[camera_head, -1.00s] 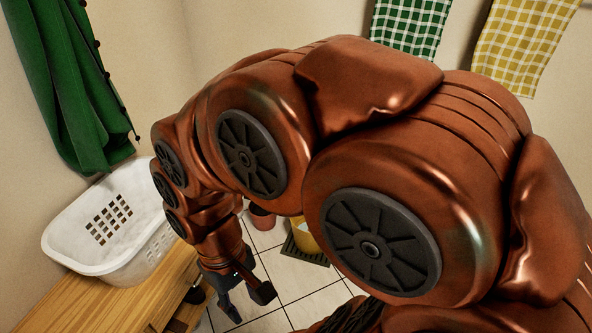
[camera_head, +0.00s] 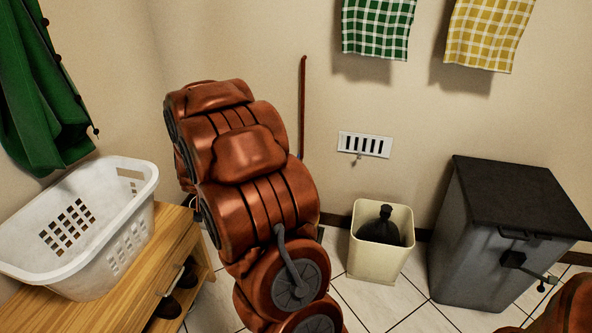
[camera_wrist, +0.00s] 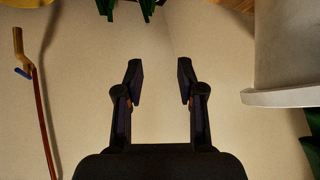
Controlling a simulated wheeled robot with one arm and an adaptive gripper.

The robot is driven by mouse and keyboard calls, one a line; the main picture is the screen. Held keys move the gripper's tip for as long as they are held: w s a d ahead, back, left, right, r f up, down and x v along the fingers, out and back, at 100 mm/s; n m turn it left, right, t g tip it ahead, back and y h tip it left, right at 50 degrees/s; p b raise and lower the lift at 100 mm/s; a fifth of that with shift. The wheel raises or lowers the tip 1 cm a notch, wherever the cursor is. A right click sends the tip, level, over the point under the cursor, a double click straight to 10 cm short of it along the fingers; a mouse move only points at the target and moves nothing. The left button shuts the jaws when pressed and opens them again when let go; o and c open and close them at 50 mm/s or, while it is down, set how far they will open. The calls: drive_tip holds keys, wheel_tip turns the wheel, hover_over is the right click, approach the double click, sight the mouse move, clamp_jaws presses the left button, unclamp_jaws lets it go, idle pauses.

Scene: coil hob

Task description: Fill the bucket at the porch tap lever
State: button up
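In the wrist view my gripper (camera_wrist: 160,82) is open, its two dark fingers apart with nothing between them. The brass tap (camera_wrist: 17,42) with a blue lever (camera_wrist: 23,72) is at the left of the wrist view, off to the side of the fingers. Its thin copper pipe (camera_wrist: 45,125) also shows against the wall in the head view (camera_head: 303,100); my arm hides most of the tap there. A yellow edge (camera_wrist: 50,2) at the top left of the wrist view may be the bucket; I cannot tell. My arm hides my gripper in the head view.
A white laundry basket (camera_head: 120,225) stands on the wooden bench (camera_head: 172,258) at left, close to my arm. A cream bin (camera_head: 374,265) with a black bag and a grey black-lidded box (camera_head: 485,245) stand at right. A green coat (camera_head: 40,95) hangs at left.

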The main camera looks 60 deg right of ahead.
drive_tip(key=d+f+m+h+b, duration=0.2)
drive_tip(key=d+f+h, duration=0.15)
drive_tip(key=d, duration=0.55)
drive_tip(key=d+f+m+h+b, duration=0.15)
drive_tip(key=d+f, duration=0.25)
drive_tip(key=d, duration=0.4)
drive_tip(key=m+g+h+b, duration=0.2)
drive_tip(key=m+h+b, duration=0.25)
drive_tip(key=h, duration=0.35)
approach(298, 157)
drive_tip(key=x, duration=0.1)
drive_tip(key=b+x, duration=0.1)
drive_tip(key=x, duration=0.1)
drive_tip(key=f+x, duration=0.1)
drive_tip(key=x, duration=0.1)
drive_tip(key=shift+d+b, duration=0.1)
drive_tip(key=shift+b, duration=0.3)
drive_tip(key=shift+x, duration=1)
drive_tip(key=shift+r, duration=0.15)
clamp_jaws()
